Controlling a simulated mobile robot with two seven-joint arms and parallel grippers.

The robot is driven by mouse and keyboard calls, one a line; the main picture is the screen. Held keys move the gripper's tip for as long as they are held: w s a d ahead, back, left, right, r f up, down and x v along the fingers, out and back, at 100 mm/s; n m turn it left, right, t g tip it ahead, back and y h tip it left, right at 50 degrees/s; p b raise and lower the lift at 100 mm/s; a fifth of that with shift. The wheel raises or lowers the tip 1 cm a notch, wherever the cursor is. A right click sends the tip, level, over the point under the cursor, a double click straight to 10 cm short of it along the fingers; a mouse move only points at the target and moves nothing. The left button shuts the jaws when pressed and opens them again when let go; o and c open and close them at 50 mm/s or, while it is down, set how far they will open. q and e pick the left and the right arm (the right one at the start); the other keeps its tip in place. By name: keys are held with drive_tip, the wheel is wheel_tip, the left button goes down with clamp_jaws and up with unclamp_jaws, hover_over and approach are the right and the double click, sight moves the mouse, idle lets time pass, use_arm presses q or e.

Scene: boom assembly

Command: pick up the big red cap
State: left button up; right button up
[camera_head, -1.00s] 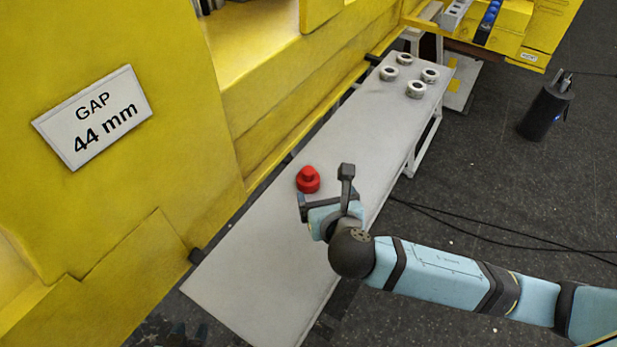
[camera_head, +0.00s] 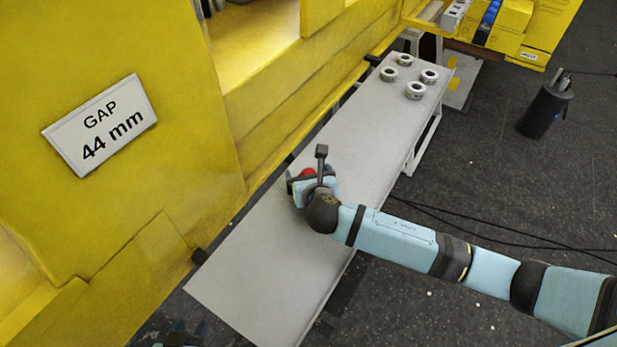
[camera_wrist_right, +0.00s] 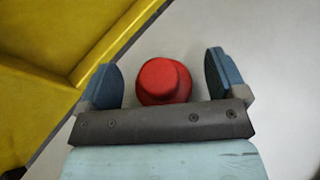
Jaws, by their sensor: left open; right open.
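The big red cap (camera_head: 308,172) sits on the grey bench (camera_head: 262,262); in the head view my right gripper hides most of it. In the right wrist view the cap (camera_wrist_right: 163,81) lies between the two blue fingers of my right gripper (camera_wrist_right: 163,78), with a gap on each side. My right gripper (camera_head: 306,178) is open and around the cap, not closed on it. My left gripper (camera_head: 180,336) shows only in part at the bottom edge of the head view, away from the bench; it is open.
Several grey rings (camera_head: 415,90) stand at the far end of the bench. A dark cylinder (camera_head: 545,108) stands on the floor at right. The bench's near part is clear.

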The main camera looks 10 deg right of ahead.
sight(310, 172)
drive_tip(key=c, duration=1.1)
wheel_tip(310, 172, up, 20)
drive_tip(key=b, duration=0.1)
drive_tip(key=shift+d, duration=0.15)
